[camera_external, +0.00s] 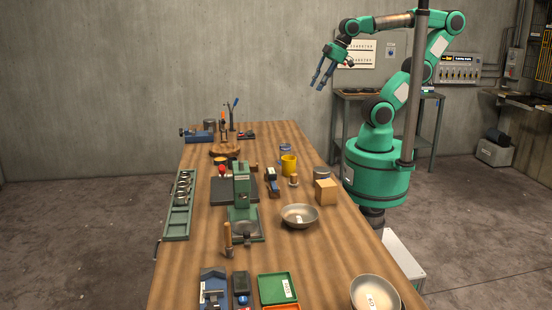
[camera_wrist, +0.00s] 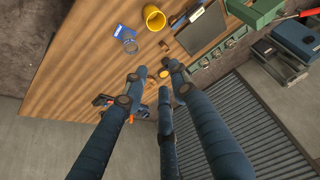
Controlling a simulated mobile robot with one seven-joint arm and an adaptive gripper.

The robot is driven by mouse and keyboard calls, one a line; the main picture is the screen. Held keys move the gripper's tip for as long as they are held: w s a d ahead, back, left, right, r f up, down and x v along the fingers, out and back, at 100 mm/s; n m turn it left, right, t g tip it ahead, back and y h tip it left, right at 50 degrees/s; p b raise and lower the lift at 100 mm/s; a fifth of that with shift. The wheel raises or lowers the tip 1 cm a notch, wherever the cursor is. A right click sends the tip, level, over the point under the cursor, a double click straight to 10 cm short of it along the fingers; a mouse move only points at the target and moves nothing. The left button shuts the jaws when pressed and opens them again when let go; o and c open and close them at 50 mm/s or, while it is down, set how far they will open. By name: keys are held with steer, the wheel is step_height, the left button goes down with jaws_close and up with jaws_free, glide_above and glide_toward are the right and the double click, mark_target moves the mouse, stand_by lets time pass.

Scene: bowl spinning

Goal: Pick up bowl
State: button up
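A shallow metal bowl (camera_external: 299,215) with a white label sits upright on the wooden table, right of the middle. A second metal bowl (camera_external: 374,294) with a label stands at the near right edge and is partly cut off by the picture's bottom. My gripper (camera_external: 320,79) is raised high above the far right side of the table, well away from both bowls. In the wrist view its blue fingers (camera_wrist: 155,84) are spread, with nothing held between them. I cannot make out either bowl in the wrist view.
A green press (camera_external: 242,205) stands left of the middle bowl. A wooden block (camera_external: 325,191) and a yellow mug (camera_external: 289,165) stand behind it. A green rack (camera_external: 179,205) lines the left edge. A green-rimmed tray (camera_external: 278,289) lies in front. Bare tabletop separates the bowls.

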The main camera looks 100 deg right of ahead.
steer(key=w+a+r+g+y+p, duration=0.1)
steer(key=w+a+r, duration=0.1)
steer(key=w+a, duration=0.85)
steer(key=w+a+r+g+y+p, duration=0.1)
steer(key=w+a+y+p, duration=0.1)
steer(key=w+a, duration=0.9)
steer(key=a+f+m+p, duration=0.1)
steer(key=a+f, duration=0.2)
steer(key=a, duration=1)
steer(key=a+f, duration=0.3)
steer(key=a, duration=0.9)
steer(key=s+a+f+g, duration=0.1)
steer(key=s+a+f, duration=0.4)
steer(key=a, duration=0.6)
steer(key=s+a+f+g+p, duration=0.1)
steer(key=s+a+f, duration=0.4)
steer(key=a+f, duration=0.3)
steer(key=s+a+f+m+p, duration=0.1)
steer(key=s+a+f, duration=0.4)
steer(key=a, duration=1)
steer(key=shift+s+f+g+y, duration=0.2)
steer(key=shift+f+g+y, duration=0.2)
steer(key=shift+f, duration=0.25)
steer(key=shift+f, duration=0.1)
